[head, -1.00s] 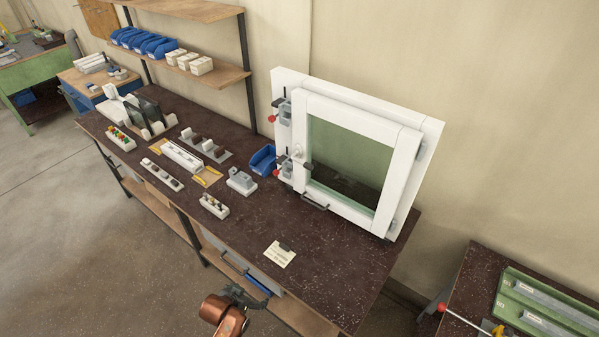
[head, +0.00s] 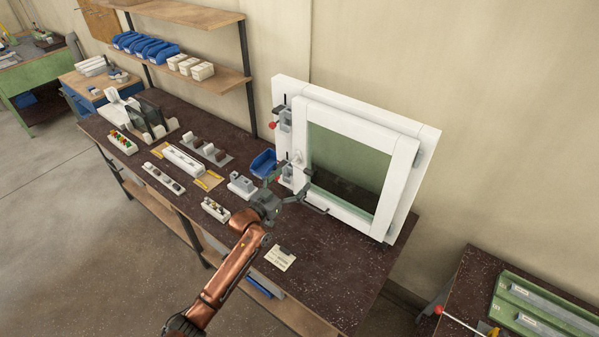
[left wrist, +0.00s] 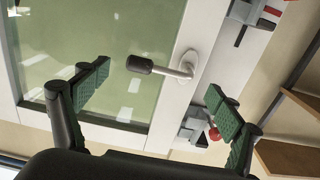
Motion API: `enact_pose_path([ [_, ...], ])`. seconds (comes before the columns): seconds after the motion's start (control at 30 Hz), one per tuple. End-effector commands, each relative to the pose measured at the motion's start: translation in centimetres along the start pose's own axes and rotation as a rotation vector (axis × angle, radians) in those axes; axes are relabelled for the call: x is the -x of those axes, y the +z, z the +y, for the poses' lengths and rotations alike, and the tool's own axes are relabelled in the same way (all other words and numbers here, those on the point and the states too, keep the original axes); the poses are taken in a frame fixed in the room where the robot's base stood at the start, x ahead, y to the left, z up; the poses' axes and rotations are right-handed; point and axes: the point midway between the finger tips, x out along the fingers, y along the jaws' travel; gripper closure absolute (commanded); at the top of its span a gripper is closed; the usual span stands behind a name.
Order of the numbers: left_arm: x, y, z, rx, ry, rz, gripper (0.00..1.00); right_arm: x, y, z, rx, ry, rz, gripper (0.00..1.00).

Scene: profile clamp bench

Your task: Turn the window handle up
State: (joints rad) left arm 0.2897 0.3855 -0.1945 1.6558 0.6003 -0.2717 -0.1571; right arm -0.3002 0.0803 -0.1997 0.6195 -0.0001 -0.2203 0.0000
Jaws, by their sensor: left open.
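The white window (head: 400,180) with green-tinted glass stands upright at the back of the dark bench. Its handle has a pale base (head: 298,157) on the left side of the sash. In the left wrist view the handle (left wrist: 165,70) shows a light neck and a black grip reaching over the glass, roughly level in the picture. My left gripper (head: 288,183) is open and empty in front of the sash's lower left corner. In the wrist view its two fingers (left wrist: 158,82) stand apart with the handle seen between them; no contact shows. My right gripper is not in view.
Two clamps with red knobs hold the frame's left edge, the upper one (head: 285,118) clear; the lower one (left wrist: 195,130) shows in the wrist view. A blue bin (head: 262,162) and small trays (head: 215,209) stand left of the gripper.

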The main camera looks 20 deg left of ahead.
Motion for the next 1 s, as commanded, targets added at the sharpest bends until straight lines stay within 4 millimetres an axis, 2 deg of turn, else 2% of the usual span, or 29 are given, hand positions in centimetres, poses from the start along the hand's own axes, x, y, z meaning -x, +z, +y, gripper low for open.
enact_pose_path([
  [0.1, -2.0, -0.2, 0.1, 0.001, 0.001, 0.0, 0.14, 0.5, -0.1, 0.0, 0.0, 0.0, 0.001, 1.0],
  [0.3, -4.2, -0.1, 0.0, 0.001, 0.0, -0.001, 0.14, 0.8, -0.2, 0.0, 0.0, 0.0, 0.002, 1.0],
  [0.67, -4.6, 0.1, 0.0, -0.001, 0.0, -0.002, 0.14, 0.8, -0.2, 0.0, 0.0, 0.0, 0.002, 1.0],
  [1.0, -4.7, 0.1, 0.1, 0.0, 0.002, -0.003, 0.37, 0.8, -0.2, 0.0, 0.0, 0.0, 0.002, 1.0],
])
